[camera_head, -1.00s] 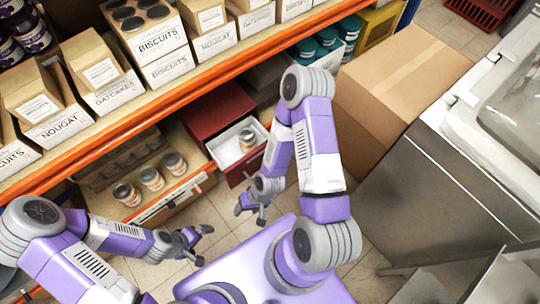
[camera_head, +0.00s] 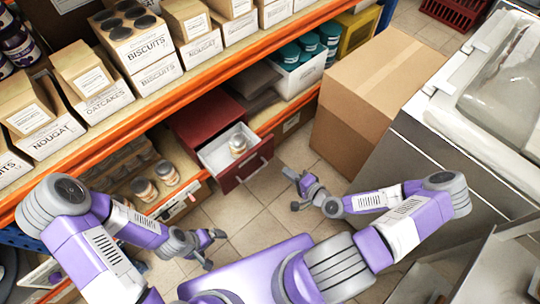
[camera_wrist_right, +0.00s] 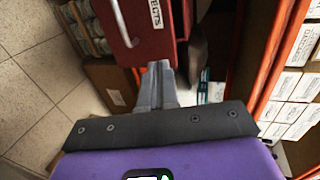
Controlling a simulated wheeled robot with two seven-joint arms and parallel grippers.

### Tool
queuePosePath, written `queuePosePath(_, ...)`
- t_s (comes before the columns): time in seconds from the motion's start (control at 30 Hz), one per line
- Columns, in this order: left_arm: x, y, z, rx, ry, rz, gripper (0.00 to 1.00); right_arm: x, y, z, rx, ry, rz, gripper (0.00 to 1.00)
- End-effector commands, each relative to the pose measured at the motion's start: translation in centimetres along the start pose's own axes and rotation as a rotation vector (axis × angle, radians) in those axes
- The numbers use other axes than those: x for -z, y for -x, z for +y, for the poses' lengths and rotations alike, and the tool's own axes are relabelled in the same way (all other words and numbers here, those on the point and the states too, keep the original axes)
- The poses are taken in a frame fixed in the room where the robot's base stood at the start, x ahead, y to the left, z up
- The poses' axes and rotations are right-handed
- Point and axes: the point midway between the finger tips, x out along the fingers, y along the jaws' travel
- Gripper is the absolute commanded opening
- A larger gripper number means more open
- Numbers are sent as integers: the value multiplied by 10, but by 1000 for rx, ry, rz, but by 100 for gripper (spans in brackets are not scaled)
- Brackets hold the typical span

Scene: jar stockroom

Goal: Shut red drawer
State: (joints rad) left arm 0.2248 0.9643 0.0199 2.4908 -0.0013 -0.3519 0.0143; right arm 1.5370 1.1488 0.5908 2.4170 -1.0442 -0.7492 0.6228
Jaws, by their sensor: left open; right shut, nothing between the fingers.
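The red drawer (camera_head: 243,172) is pulled out from its dark red cabinet (camera_head: 205,119) on the lower shelf. Its pale inside shows, with a small jar (camera_head: 238,145) standing in it. A handle is on its front. In the right wrist view the red front (camera_wrist_right: 145,48), with its handle and part of a white label, lies beyond my fingers. My right gripper (camera_head: 291,175) is shut and empty, right of the drawer front and apart from it in the head view. Its closed fingers show in the right wrist view (camera_wrist_right: 157,70). My left gripper (camera_head: 215,240) is open and empty, below the drawer in the picture.
Jars (camera_head: 166,173) stand on the lower shelf left of the cabinet. The orange shelf edge (camera_head: 200,90) runs above the drawer. A large cardboard box (camera_head: 370,90) and a grey sink unit (camera_head: 450,150) stand to the right. Tiled floor (camera_head: 265,215) is open before the drawer.

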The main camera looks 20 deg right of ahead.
Motion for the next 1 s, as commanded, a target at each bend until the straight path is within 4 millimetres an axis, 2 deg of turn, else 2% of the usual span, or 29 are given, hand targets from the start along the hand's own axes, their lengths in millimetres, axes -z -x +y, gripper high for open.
queuePosePath(0.17,0,-3,-1,0,0,0,100,0,-18,0,6,0,0,0)
queuePosePath(0.6,1,-16,-6,0,0,0,100,0,-108,-2,3,2,1,0)
queuePosePath(0.8,1,-19,-7,0,0,0,100,0,-130,-9,1,0,1,0)
queuePosePath(1.0,1,-19,-7,0,0,0,100,1,-136,-12,0,-1,3,0)
